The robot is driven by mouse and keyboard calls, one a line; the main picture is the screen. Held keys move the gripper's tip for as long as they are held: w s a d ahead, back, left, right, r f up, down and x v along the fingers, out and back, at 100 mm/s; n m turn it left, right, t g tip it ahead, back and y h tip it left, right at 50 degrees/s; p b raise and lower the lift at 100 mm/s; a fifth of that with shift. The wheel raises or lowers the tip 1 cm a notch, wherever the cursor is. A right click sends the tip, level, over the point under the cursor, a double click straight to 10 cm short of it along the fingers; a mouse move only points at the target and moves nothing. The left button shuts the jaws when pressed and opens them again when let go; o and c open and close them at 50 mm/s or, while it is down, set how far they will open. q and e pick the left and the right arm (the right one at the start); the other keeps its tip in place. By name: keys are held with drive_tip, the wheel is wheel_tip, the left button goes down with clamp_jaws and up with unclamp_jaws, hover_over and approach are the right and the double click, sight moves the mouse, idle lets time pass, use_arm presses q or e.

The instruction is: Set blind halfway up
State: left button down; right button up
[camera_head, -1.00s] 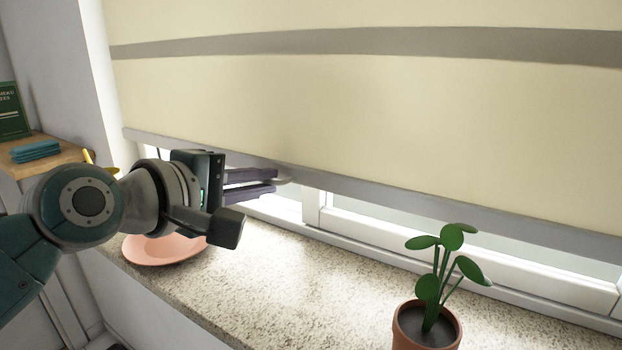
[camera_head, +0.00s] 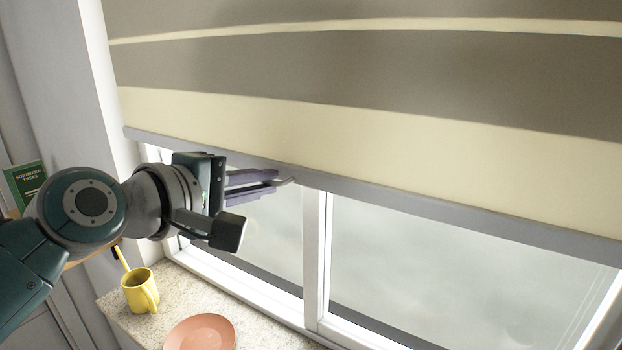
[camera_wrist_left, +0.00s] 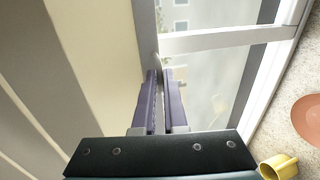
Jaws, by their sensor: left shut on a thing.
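The cream and grey banded blind (camera_head: 330,120) hangs over the upper part of the window. Its grey bottom bar (camera_head: 400,200) runs well above the sill, and glass shows below it. My left gripper (camera_head: 276,179) is at the bar's underside, with its purple fingers closed on a small metal handle (camera_head: 286,181) there. In the left wrist view the fingers (camera_wrist_left: 160,73) lie close together beside the blind fabric (camera_wrist_left: 100,45). The fingers hide most of the handle. My right gripper is in neither view.
On the speckled sill (camera_head: 265,325) stand a yellow mug (camera_head: 140,290) and a pink plate (camera_head: 200,333), both below my left arm. A green book (camera_head: 27,182) is at the far left. The white window frame (camera_head: 315,260) is close behind the gripper.

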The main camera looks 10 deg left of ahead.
use_arm(q)
drive_tip(key=shift+r+p, duration=1.15)
drive_tip(key=shift+r, duration=0.7)
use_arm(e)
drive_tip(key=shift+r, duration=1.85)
use_arm(q)
drive_tip(key=c, duration=1)
unclamp_jaws()
drive_tip(key=b, duration=0.2)
approach(282, 155)
drive_tip(key=shift+v, duration=2.45)
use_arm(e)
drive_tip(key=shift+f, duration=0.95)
use_arm(q)
drive_tip(key=shift+f, duration=0.1)
